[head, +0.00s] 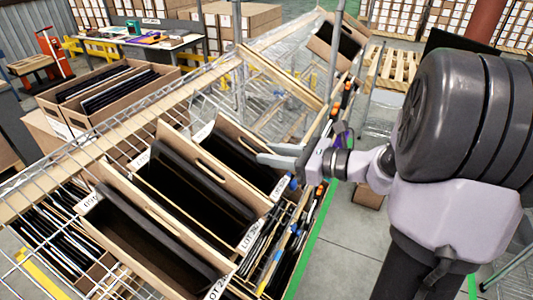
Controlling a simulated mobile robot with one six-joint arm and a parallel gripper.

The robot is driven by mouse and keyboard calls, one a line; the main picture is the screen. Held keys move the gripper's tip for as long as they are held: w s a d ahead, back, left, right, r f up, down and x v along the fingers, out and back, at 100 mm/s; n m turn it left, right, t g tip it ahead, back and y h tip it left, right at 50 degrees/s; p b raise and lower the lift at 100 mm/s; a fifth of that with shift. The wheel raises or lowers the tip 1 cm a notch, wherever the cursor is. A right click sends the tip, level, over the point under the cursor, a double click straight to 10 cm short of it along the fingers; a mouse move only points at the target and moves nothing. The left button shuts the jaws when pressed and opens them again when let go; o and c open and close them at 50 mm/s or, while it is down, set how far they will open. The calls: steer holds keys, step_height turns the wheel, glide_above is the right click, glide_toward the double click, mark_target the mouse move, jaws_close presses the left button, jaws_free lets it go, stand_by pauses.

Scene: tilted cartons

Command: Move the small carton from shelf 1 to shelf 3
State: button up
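Several open brown cartons with dark contents sit tilted on the wire rack. The nearest carton (178,226) and the middle carton (208,165) look larger. The right-hand carton (231,127) looks smaller, with a white label on its front. Another small tilted carton (322,52) is at the far end of the rack. I cannot tell which one the task means, and no shelf numbers are readable. My gripper (266,153) is at the right-hand carton's upper right edge, its fingers apart. I see nothing held between them; contact with the carton is unclear.
The wire rack (22,189) has metal posts and a lower level packed with thin dark items. A two-part carton (72,121) stands behind at left. A table with items, pallets and stacked boxes are farther back.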

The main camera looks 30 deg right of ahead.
jaws_close()
stand_by(1.3)
step_height(320, 180, up, 9)
steer(key=p, duration=0.7)
steer(key=shift+f, duration=0.5)
